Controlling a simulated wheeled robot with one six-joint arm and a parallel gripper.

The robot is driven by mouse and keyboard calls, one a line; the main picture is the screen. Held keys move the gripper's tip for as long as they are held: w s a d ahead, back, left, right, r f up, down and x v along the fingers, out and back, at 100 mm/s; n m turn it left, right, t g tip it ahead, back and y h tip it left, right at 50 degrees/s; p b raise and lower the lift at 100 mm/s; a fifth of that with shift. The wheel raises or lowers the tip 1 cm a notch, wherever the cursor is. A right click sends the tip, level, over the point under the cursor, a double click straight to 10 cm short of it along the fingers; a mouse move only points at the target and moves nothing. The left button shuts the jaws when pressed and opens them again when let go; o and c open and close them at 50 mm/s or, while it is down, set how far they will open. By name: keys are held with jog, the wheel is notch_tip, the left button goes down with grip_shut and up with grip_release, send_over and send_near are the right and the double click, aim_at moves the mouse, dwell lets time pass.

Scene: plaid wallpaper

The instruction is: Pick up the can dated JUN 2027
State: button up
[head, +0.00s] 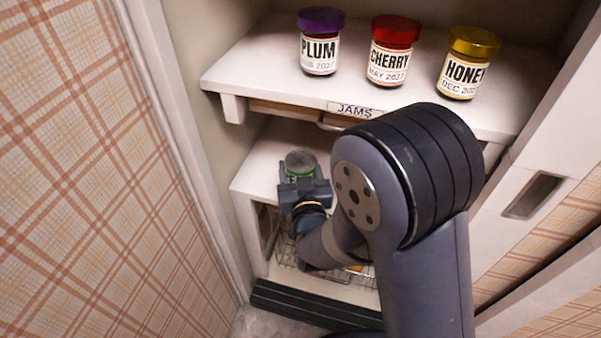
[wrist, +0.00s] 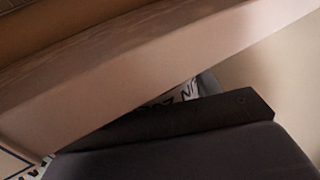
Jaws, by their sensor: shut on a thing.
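A can with a grey top and green side (head: 300,160) is on the lower shelf in the head view, under the jam shelf. My gripper (head: 303,182) is at its near side and is shut on it. In the wrist view my dark gripper (wrist: 165,125) fills the lower part. A sliver of the can's white label (wrist: 180,94) shows past it with a few dark characters, too cut off to read the full date. Most of the can is hidden by my gripper.
The upper shelf (head: 262,88) overhangs the lower one closely; its pale underside or edge (wrist: 130,75) crosses the wrist view. It bears plum (head: 320,62), cherry (head: 390,70) and honey (head: 466,80) jars. A wire basket (head: 345,277) is below. The left cabinet wall is near.

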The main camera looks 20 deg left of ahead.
jog(key=c, duration=0.4)
jog(key=shift+r, duration=0.1)
